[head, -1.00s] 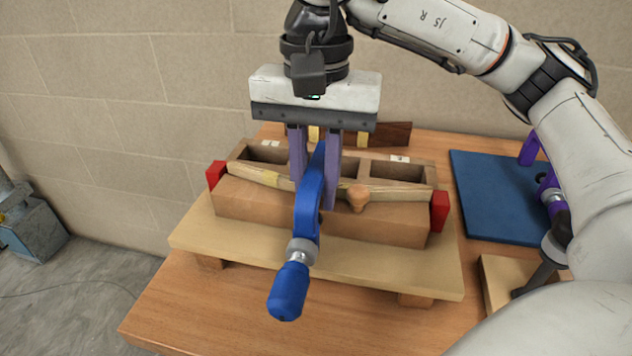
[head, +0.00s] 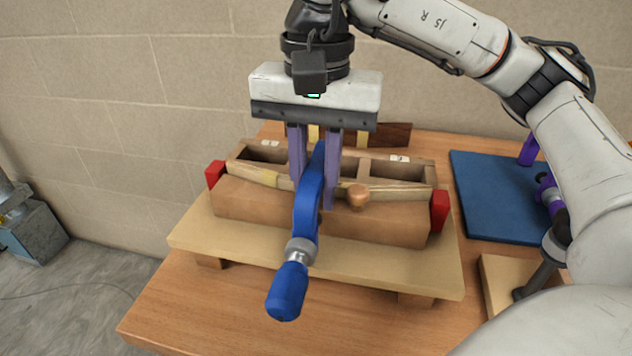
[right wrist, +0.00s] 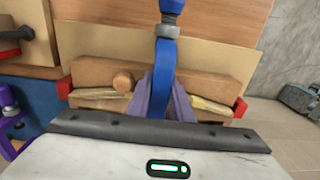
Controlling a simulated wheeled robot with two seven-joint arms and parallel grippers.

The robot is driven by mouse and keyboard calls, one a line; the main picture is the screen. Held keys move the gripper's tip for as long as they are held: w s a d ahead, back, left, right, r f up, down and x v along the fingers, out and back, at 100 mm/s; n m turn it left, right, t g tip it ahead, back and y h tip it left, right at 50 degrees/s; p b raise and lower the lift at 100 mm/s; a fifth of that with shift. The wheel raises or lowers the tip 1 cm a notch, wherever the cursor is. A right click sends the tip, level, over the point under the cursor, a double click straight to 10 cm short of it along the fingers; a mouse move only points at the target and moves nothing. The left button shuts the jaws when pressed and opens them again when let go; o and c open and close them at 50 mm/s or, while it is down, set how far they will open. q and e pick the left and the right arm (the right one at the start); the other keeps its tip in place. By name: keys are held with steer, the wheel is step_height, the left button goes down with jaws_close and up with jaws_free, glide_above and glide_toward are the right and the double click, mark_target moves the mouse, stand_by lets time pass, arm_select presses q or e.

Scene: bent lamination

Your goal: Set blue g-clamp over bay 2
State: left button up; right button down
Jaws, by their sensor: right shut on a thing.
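The blue g-clamp (head: 306,206) is held upright-ish over the middle of the wooden form, its blue handle (head: 287,290) hanging toward the front. My right gripper (head: 316,200) is shut on the clamp's blue frame, with a purple finger on each side. The clamp also shows in the right wrist view (right wrist: 165,62), between the fingers. The form (head: 340,222) has open bays (head: 396,172) behind a bent strip stack (head: 400,193). The fingers and clamp hide the middle bay, and I cannot tell whether the clamp touches the form. My left gripper is not in view.
Red blocks (head: 439,211) cap both ends of the stack. A round wooden knob (head: 358,196) sits just right of the clamp. A blue mat (head: 497,200) with a purple clamp (head: 549,190) lies at the right. The table's front left is clear.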

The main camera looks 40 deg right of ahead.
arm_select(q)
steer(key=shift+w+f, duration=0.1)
arm_select(e)
steer(key=shift+f, duration=0.55)
steer(key=c, duration=2)
jaws_free()
steer(key=o, duration=0.5)
steer(key=shift+a, duration=0.15)
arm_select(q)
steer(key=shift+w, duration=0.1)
arm_select(e)
steer(key=shift+s+f, duration=0.1)
steer(key=shift+r, duration=0.2)
step_height(320, 180, up, 11)
steer(key=p, duration=0.3)
steer(key=shift+f, duration=0.2)
steer(key=shift+r, duration=0.25)
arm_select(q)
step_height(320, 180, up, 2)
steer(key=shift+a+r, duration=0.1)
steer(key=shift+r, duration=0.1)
arm_select(e)
steer(key=shift+w, duration=0.2)
